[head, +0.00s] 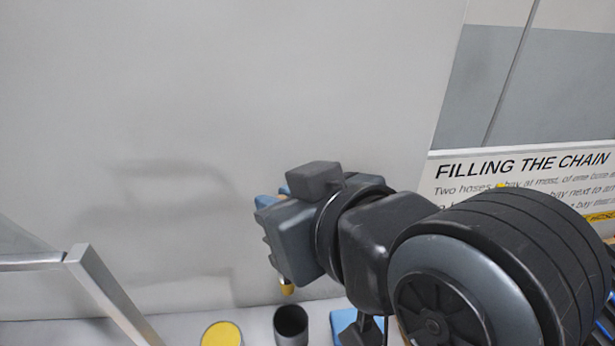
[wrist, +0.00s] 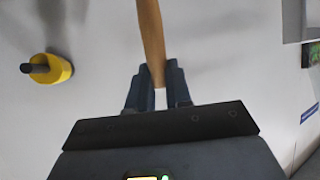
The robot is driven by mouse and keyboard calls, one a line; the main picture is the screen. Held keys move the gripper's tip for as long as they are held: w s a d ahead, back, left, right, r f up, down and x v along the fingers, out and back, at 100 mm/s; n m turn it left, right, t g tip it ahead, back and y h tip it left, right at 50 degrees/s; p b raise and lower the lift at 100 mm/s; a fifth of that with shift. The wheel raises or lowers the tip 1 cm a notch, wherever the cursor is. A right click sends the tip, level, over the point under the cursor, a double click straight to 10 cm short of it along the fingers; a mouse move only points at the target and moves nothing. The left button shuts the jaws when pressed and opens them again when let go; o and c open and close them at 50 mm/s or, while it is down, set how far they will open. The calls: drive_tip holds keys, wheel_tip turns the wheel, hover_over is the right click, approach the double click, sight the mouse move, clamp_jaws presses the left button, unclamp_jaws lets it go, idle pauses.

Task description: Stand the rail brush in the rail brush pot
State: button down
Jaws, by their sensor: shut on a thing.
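My gripper (wrist: 158,82) is shut on a tan wooden handle, which I take to be the rail brush (wrist: 151,35). The handle runs up out of the top of the wrist view, so its far end is hidden there. In the head view my gripper (head: 270,240) is at the middle, in front of the pale wall. A small yellow-tan bit shows just under it. An open dark grey cup, likely the rail brush pot (head: 290,324), stands below the gripper at the bottom edge. The gripper is above it and apart from it.
A yellow-topped round thing (head: 222,334) stands left of the dark cup. A yellow cylinder with a dark piece (wrist: 60,70) shows in the wrist view. A blue thing (head: 345,319) is right of the cup. A metal frame (head: 105,285) stands at left; a sign (head: 520,185) hangs at right.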

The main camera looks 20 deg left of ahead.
drive_tip(key=shift+f, duration=0.15)
hover_over(291, 286)
drive_tip(key=shift+w+a+f+b, duration=0.1)
drive_tip(key=shift+f+b, duration=0.1)
drive_tip(key=shift+f, duration=1.5)
drive_tip(key=shift+w+a+f+b, duration=0.1)
drive_tip(key=shift+f+b, duration=0.1)
drive_tip(key=shift+f, duration=1.45)
drive_tip(key=shift+f+b, duration=2.15)
drive_tip(key=shift+f, duration=1.55)
drive_tip(key=c, duration=1)
unclamp_jaws()
drive_tip(key=shift+o, duration=0.2)
drive_tip(key=v, duration=0.7)
drive_tip(key=shift+s+d+r+b, duration=0.15)
drive_tip(key=shift+d+b, duration=0.1)
drive_tip(key=shift+b, duration=0.1)
